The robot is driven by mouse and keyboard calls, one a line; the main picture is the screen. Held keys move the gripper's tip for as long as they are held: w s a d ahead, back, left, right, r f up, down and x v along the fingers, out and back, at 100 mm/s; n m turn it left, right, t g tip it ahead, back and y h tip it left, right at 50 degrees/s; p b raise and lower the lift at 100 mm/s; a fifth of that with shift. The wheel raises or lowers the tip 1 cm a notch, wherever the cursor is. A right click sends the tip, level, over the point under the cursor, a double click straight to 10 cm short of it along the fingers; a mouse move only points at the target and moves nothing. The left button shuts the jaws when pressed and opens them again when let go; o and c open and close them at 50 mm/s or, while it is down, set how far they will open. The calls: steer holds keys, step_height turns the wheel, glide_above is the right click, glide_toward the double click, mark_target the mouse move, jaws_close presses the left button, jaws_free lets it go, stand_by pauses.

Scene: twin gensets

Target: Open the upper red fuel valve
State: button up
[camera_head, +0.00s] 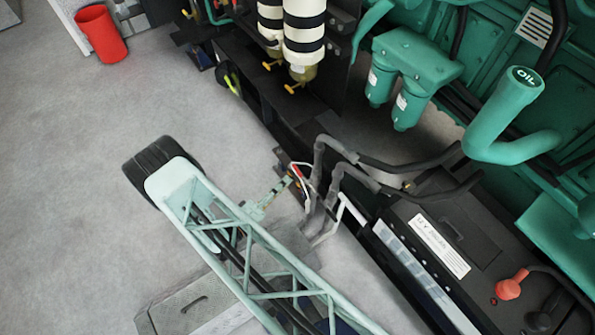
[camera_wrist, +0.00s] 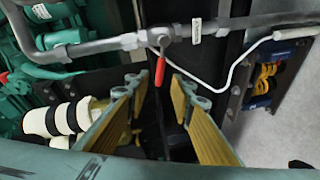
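A red valve handle (camera_wrist: 160,71) hangs down from a grey pipe (camera_wrist: 100,47) in the wrist view. A small red piece (camera_head: 298,173) in the head view, beside the grey hoses, looks like the same handle. My gripper (camera_wrist: 160,86) is open, with a yellow-padded finger on each side of the picture. The handle shows between the two fingertips and seems to lie just beyond them; I cannot tell the exact gap. In the head view my gripper (camera_head: 284,187) is close to the red piece, and its finger opening is too small to read.
A white cable (camera_wrist: 215,88) loops right of the handle. A blue-framed part with yellow coils (camera_wrist: 264,77) stands farther right. Another red bit (camera_wrist: 4,77) shows at the left edge. A black battery box (camera_head: 445,235) and green engine (camera_head: 500,120) stand right; open floor (camera_head: 70,190) lies left.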

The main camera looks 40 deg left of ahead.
mark_target(298, 170)
steer(key=shift+w+d+f+b, duration=0.1)
steer(key=shift+w+f+b, duration=0.1)
steer(key=shift+w, duration=1.3)
steer(key=shift+w+d+f+b, duration=0.15)
steer(key=shift+w+b, duration=0.1)
steer(key=shift+w, duration=1.3)
steer(key=shift+w+f+b, duration=0.2)
steer(key=shift+w, duration=1.3)
jaws_close()
